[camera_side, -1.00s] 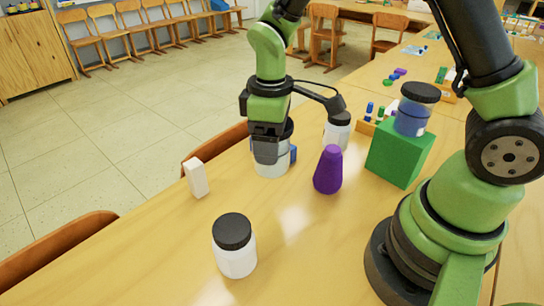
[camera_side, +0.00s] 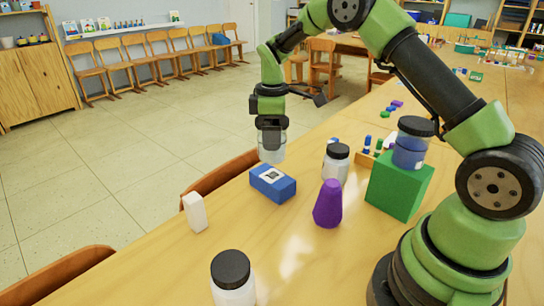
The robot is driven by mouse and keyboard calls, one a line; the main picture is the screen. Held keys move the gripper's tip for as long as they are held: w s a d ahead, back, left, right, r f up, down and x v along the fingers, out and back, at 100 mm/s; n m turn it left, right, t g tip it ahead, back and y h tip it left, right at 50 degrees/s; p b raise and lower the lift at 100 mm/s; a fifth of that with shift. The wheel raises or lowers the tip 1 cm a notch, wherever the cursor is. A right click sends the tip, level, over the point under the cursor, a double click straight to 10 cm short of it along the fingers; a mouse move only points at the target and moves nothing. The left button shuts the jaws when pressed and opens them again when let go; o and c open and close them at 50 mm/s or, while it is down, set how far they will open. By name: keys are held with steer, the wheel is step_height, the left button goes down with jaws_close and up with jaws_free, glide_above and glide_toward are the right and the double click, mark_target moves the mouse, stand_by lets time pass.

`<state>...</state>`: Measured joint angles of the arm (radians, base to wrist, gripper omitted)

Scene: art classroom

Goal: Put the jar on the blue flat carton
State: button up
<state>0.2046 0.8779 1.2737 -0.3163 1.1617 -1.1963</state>
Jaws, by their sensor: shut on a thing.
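A clear-and-white jar (camera_side: 272,151) hangs in my gripper (camera_side: 271,143), which is shut on its upper part and hides its lid. The blue flat carton (camera_side: 272,186) lies on the table just below the jar in the picture, with a white label with a dark square on its top. The jar's base appears just above the carton's far edge; the exact gap cannot be judged from this view.
A black-lidded white jar (camera_side: 337,163), a purple cone (camera_side: 328,204) and a green block (camera_side: 398,186) bearing a blue jar (camera_side: 411,146) stand to the right. A white block (camera_side: 195,212) and another jar (camera_side: 232,280) stand nearer the camera. Bare table lies between.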

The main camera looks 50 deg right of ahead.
steer(key=shift+f, duration=2.45)
steer(key=shift+f, duration=0.15)
steer(key=o, duration=1.1)
steer(key=shift+c, duration=0.2)
